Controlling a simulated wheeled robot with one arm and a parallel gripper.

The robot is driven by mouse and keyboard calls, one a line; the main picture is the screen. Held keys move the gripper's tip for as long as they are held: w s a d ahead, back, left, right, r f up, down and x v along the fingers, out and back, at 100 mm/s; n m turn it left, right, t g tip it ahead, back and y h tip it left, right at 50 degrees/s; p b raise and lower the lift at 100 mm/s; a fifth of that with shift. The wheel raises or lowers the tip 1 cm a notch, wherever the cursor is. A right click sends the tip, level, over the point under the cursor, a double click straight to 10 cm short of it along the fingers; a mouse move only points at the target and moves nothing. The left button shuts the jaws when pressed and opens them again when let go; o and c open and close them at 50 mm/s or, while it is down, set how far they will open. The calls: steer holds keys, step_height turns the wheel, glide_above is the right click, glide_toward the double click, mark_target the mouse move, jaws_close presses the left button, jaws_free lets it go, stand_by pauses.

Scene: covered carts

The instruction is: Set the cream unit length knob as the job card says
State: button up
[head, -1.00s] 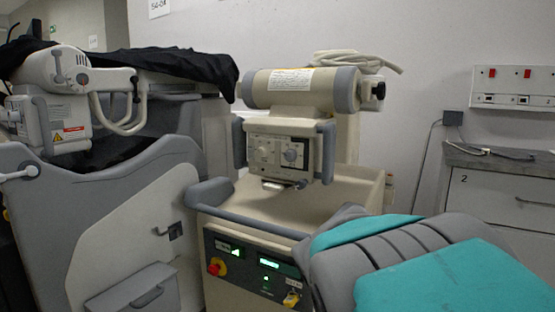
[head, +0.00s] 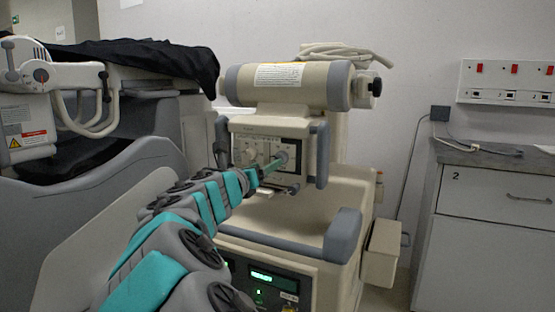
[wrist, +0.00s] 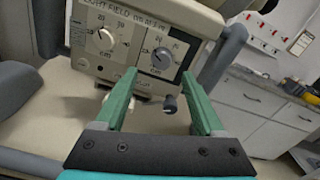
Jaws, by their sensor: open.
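The cream unit (head: 297,172) has a front panel with two dials. The left knob is pale (wrist: 106,38) and the right knob is dark grey (wrist: 160,57), each with a printed scale around it. In the wrist view the panel heading reads like "light field diaphragm"; I cannot tell which knob is length. My gripper (wrist: 158,84) is open and empty, its green fingers pointing at the panel below and around the right knob, apparently without touching it. No job card is readable.
A white text label (head: 278,75) is on the cream cylinder above. Grey side handles (head: 322,155) flank the panel. A small dark knob (wrist: 170,104) hangs below it. A second grey-white unit (head: 30,90) with black cloth stands left; a drawer cabinet (head: 495,200) stands right.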

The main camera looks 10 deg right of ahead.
steer(key=x, duration=0.6)
steer(key=shift+w+d, duration=0.15)
steer(key=shift+d, duration=0.15)
steer(key=shift+c, duration=0.3)
jaws_close()
